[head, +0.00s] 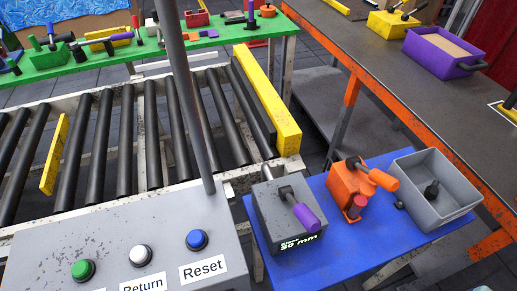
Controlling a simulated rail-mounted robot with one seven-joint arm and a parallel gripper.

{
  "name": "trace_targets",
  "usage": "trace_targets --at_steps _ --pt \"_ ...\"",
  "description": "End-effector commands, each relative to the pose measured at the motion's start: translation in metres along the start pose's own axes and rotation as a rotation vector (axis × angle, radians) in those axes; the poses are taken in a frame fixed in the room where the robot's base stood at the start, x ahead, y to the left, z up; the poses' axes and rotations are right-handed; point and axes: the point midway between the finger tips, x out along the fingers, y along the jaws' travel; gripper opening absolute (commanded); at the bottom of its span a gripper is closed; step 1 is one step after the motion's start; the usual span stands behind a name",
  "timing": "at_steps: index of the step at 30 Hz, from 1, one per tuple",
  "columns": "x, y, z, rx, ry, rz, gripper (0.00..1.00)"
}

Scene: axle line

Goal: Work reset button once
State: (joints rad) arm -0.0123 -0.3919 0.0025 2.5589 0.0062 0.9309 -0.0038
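The reset button is a blue round button (197,239) on the sloped grey control panel (120,235) at the lower left of the head view. A white "Reset" label (203,268) sits just below it. The button stands out of a dark collar, and nothing touches it or covers it. A white button (141,255) with a "Return" label is to its left, and a green button (83,269) is farther left. My gripper is not in this view.
A grey post rises behind the panel. A roller conveyor (128,140) with a yellow bar (268,100) lies beyond. To the right, a blue table (355,235) holds a grey block, an orange fixture (352,185) and a grey bin (440,211). An orange-edged workbench (415,85) stands behind.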

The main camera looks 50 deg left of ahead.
Motion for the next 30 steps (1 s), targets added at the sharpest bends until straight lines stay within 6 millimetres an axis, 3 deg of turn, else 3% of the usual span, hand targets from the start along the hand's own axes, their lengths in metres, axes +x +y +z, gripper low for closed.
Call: trace_targets --at_steps 1,4,5,30 --pt "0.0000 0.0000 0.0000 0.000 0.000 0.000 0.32" --pt "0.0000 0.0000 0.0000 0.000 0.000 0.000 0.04" --pt "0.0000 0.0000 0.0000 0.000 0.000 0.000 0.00" --pt "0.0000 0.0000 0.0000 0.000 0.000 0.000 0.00"
